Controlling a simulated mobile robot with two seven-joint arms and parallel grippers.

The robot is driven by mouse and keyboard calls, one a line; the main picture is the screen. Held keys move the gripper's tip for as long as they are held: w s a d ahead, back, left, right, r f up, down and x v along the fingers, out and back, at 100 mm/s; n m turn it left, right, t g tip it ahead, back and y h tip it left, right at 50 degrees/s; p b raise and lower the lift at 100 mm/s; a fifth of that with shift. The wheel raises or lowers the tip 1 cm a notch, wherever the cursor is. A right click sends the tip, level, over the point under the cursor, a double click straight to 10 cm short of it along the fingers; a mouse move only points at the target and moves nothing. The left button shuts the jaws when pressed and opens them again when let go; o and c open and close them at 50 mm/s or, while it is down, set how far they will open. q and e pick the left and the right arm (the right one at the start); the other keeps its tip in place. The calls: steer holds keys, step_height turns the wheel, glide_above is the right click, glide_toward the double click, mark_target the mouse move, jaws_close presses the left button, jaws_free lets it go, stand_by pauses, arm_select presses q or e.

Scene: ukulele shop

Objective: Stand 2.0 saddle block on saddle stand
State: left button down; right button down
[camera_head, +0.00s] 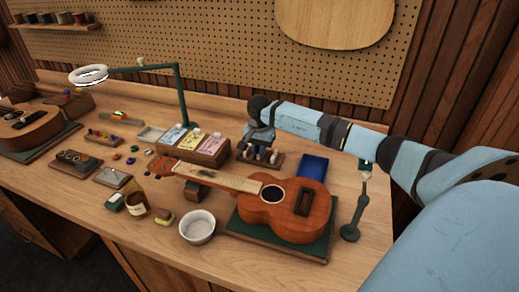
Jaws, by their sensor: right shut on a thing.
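My right gripper (259,143) points down over a small dark wooden rack (243,155) behind the ukulele, which looks like the saddle stand. Several small pale-topped blocks (261,154) stand in a row along the rack's front. The gripper is shut on a small block, largely hidden by its fingers and the row. I cannot read any marking on it, nor tell whether it touches the rack. My left gripper is not in view.
A ukulele (288,222) lies on a green mat (316,247) in front of the rack. A blue tray (312,167) is to the right and a wooden packet box (206,156) to the left.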

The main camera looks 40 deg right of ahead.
stand_by(0.8)
steer(key=c, duration=0.8)
jaws_free()
steer(key=shift+r+p, duration=1.5)
steer(key=shift+r, duration=2)
